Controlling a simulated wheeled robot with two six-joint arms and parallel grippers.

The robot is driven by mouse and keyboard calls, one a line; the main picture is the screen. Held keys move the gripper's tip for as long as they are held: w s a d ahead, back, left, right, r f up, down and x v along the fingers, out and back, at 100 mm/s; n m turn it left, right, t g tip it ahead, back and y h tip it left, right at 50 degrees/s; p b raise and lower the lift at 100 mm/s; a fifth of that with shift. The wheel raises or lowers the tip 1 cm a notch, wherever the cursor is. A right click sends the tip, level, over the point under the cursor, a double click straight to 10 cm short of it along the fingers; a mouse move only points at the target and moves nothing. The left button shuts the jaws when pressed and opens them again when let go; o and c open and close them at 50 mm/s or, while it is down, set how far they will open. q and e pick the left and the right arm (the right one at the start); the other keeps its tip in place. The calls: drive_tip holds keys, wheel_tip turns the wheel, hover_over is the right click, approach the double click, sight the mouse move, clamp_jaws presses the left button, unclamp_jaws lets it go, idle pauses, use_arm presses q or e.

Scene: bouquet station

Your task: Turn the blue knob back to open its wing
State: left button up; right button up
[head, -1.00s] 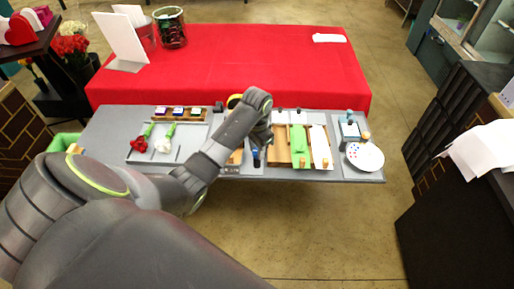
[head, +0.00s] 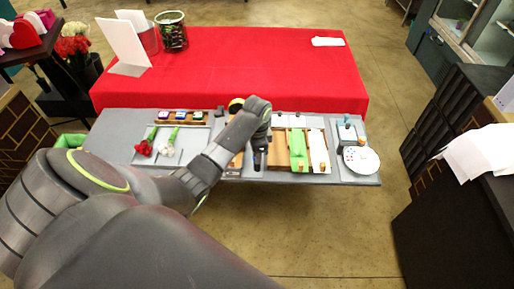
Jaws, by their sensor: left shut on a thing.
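My left gripper (head: 260,150) reaches over the grey table just left of the wooden tray, pointing down. Its fingers are dark and small, and they are shut at the spot where a bit of blue showed a second ago. The blue knob itself is hidden by the gripper now. I cannot make out its wing for certain. The wooden tray (head: 280,153) beside the gripper holds a green strip (head: 298,146) and a white strip (head: 318,148). My right gripper is not in view.
The grey table (head: 110,125) also bears a tray with a red flower (head: 143,149) and a white flower (head: 166,151). A white round plate (head: 362,160) lies at the right end. A red-covered table (head: 240,65) stands behind.

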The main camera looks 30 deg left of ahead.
use_arm(q)
drive_tip(key=m+p, duration=0.1)
drive_tip(key=m, duration=0.1)
drive_tip(key=shift+r+m+p, duration=0.2)
drive_tip(key=shift+m+p, duration=0.15)
drive_tip(key=shift+m, duration=0.05)
drive_tip(key=m+p, duration=0.1)
drive_tip(key=m, duration=0.2)
drive_tip(key=shift+m+p, duration=0.3)
drive_tip(key=shift+p, duration=0.05)
drive_tip(key=shift+f+m, duration=0.15)
drive_tip(key=shift+m, duration=1.05)
drive_tip(key=shift+m+p, duration=0.35)
drive_tip(key=shift+m, duration=0.95)
drive_tip(key=o, duration=1)
drive_tip(key=shift+c, duration=0.2)
